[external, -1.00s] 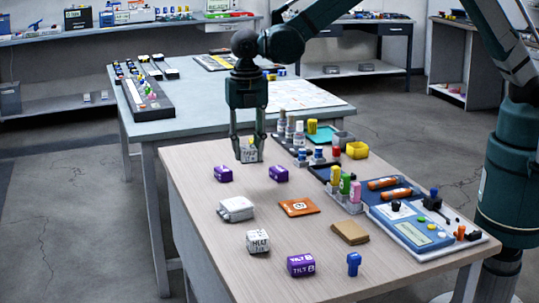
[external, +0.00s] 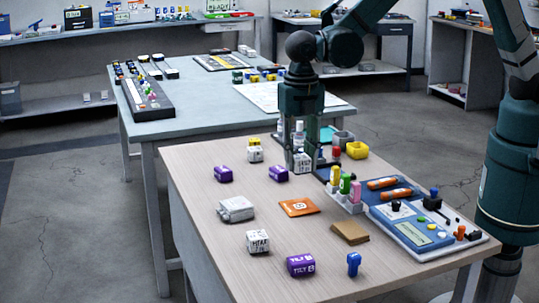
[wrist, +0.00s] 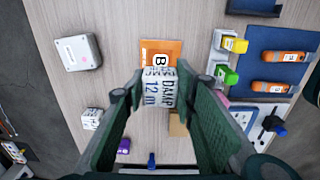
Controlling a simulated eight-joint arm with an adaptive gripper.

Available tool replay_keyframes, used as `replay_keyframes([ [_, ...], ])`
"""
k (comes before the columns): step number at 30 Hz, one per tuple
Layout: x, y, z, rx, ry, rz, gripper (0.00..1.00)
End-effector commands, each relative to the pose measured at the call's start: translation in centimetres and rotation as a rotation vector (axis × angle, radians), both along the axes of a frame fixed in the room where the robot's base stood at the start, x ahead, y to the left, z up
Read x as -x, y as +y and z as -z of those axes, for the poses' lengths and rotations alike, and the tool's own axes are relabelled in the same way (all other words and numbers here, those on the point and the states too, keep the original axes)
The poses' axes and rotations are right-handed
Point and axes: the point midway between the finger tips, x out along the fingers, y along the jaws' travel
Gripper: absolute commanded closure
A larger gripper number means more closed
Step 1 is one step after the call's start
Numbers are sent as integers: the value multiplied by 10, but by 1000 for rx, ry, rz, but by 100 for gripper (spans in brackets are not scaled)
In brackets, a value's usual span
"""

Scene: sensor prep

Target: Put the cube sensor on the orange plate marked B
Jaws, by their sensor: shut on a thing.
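My gripper (external: 302,168) is shut on a white cube (wrist: 158,88) with dark lettering that looks like "DAMP 12". The cube also shows between my fingertips in the external view (external: 302,162). The flat orange plate (external: 299,208) marked B lies on the wooden table, nearer the camera than my gripper. In the wrist view the cube covers the lower edge of the orange plate (wrist: 148,47). How high the cube hangs above the table is hard to tell. Two other white cubes stand on the table, one at the back (external: 255,154) and one at the front (external: 258,242).
Bare table surrounds the plate.

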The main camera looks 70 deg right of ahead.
Motion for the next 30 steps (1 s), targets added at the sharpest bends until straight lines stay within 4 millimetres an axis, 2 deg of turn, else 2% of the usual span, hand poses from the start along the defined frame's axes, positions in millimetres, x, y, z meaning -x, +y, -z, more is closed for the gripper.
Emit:
replay_keyframes([
  [11,0,0,3,0,0,0,85],
  [14,0,0,11,0,0,0,85],
  [24,0,0,55,0,0,0,85],
  [30,-1,0,63,0,0,0,85],
])
